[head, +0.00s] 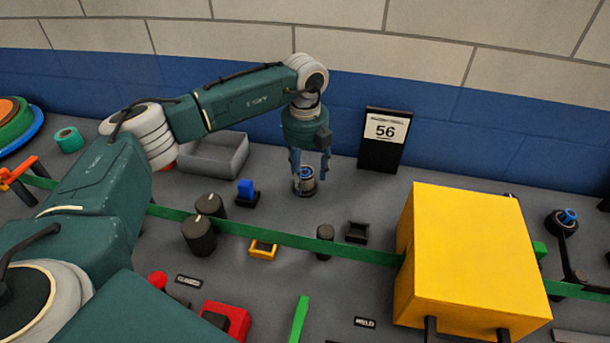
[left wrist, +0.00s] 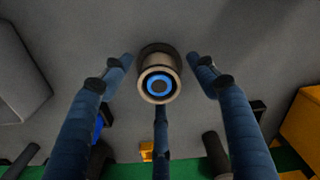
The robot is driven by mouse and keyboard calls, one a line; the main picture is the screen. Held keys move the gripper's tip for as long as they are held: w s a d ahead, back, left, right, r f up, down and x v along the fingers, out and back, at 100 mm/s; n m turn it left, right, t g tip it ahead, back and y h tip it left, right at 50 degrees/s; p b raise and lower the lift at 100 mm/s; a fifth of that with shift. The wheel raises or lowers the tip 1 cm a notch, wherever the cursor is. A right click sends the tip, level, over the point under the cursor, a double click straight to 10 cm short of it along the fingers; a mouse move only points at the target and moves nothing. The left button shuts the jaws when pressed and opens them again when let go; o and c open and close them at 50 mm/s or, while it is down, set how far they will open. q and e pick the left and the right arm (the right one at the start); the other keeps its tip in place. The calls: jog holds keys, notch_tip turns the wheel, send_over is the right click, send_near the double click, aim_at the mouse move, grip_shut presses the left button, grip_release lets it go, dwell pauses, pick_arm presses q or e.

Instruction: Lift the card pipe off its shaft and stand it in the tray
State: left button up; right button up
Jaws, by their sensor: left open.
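The card pipe (head: 304,182) is a short, pale brownish tube standing upright on the panel. In the left wrist view the pipe (left wrist: 146,88) shows end-on as a beige ring around a blue shaft top (left wrist: 159,84), on a dark base. My left gripper (head: 310,170) points down over the pipe with its fingers open. In the wrist view its blue fingers (left wrist: 160,82) spread to both sides and below the pipe, with gaps visible around it. The grey tray (head: 205,168) lies to the left of the pipe and looks empty. My right gripper is not in view.
A black stand with a "56" card (head: 385,133) is to the right behind the pipe. A blue switch (head: 247,190) and dark knobs (head: 200,236) are left of it. A green strip (head: 290,240) and a large yellow box (head: 465,255) are nearer. Bare panel lies between tray and pipe.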

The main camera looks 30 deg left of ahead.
pick_arm(q)
jog(key=shift+f, duration=0.55)
jog(key=c, duration=1.3)
jog(key=shift+o, duration=0.2)
jog(key=shift+r, duration=0.15)
notch_tip(320, 180, up, 20)
jog(key=b, duration=0.2)
